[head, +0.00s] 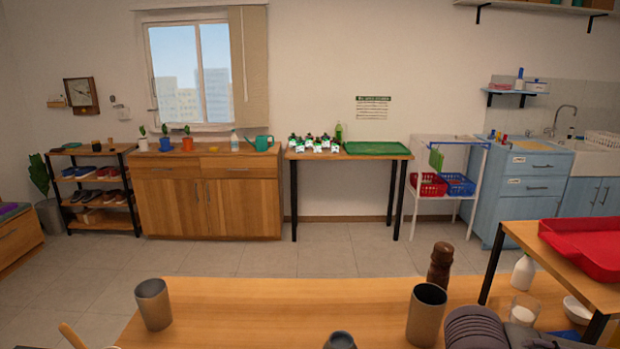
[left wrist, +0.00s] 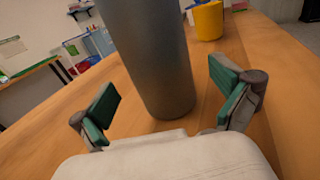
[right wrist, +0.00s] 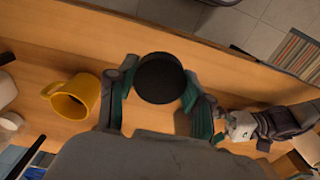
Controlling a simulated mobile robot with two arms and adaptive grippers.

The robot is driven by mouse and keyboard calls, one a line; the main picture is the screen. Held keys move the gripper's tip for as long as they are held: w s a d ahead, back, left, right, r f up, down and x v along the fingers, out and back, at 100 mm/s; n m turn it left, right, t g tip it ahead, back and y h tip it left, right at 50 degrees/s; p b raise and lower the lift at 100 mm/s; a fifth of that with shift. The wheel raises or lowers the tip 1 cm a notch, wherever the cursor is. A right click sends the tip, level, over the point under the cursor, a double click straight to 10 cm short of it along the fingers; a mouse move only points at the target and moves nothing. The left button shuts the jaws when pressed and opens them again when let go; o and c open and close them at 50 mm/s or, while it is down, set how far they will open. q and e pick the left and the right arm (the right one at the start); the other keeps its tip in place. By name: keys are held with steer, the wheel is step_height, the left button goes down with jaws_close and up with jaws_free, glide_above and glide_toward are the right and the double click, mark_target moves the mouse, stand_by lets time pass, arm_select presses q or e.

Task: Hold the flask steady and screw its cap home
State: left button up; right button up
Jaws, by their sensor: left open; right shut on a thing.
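The flask (left wrist: 150,60) is a dark grey cylinder standing on the wooden table in the left wrist view. My left gripper (left wrist: 168,100) is open, with a green-padded finger to each side of the flask and a gap visible beside it. The flask's top is out of that view. In the right wrist view a round black cap (right wrist: 160,78) sits between the fingers of my right gripper (right wrist: 158,92), which is shut on it. Whether the cap touches the flask is hidden. Neither gripper shows in the head view.
A yellow mug (left wrist: 207,20) stands behind the flask, and also shows in the right wrist view (right wrist: 90,92). Grey tumblers (head: 153,305) (head: 427,314), a brown pepper mill (head: 440,264) and a white bottle (head: 523,271) stand on the table. A red tray (head: 585,245) is at the right.

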arm_select(q)
steer(key=shift+b+x, duration=0.45)
steer(key=shift+x, duration=0.85)
arm_select(e)
steer(key=shift+f, duration=0.75)
arm_select(q)
steer(key=c, duration=1.1)
steer(key=shift+f, duration=0.1)
steer(key=shift+a, duration=0.1)
arm_select(e)
steer(key=w+a+r+m, duration=0.2)
steer(key=w+a+r, duration=0.4)
steer(key=w, duration=0.3)
steer(key=w+a+r+m, duration=0.2)
steer(key=w+a+r, duration=0.5)
steer(key=w, duration=0.2)
steer(key=shift+r, duration=0.25)
steer(key=shift+a, duration=0.1)
